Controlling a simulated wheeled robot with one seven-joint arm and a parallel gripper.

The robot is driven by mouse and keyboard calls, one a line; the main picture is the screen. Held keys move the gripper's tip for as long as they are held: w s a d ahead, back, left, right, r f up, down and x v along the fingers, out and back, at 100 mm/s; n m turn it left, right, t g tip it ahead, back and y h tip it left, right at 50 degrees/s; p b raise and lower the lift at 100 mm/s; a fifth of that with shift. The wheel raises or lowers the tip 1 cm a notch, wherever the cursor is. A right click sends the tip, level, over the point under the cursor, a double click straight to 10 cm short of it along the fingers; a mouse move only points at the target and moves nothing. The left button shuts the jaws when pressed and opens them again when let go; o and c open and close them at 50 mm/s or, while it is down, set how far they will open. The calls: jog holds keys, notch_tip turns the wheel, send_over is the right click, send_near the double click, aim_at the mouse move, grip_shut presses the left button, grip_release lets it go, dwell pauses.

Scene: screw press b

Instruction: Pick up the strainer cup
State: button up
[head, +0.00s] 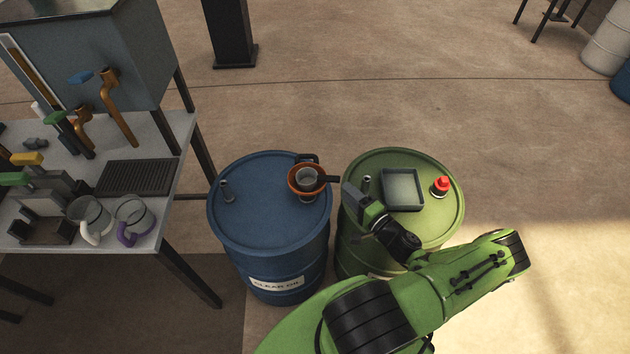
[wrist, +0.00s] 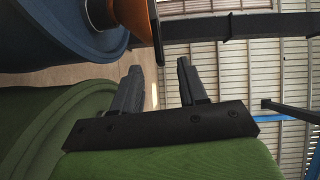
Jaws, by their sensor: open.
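My gripper (head: 343,187) is just right of the funnel, above the gap between the drums.
The green drum (head: 425,221), under my arm, carries a square grey tray (head: 403,205) and a red-capped item (head: 441,186). A workbench (head: 174,180) with tools and two jugs stands left. Floor behind the drums is clear.

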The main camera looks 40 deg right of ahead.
aim_at(336, 182)
jog(key=w, duration=0.4)
jog(key=w+b, duration=0.1)
jog(key=w, duration=0.1)
jog(key=shift+w+f, duration=0.15)
jog(key=shift+f, duration=0.1)
grip_shut()
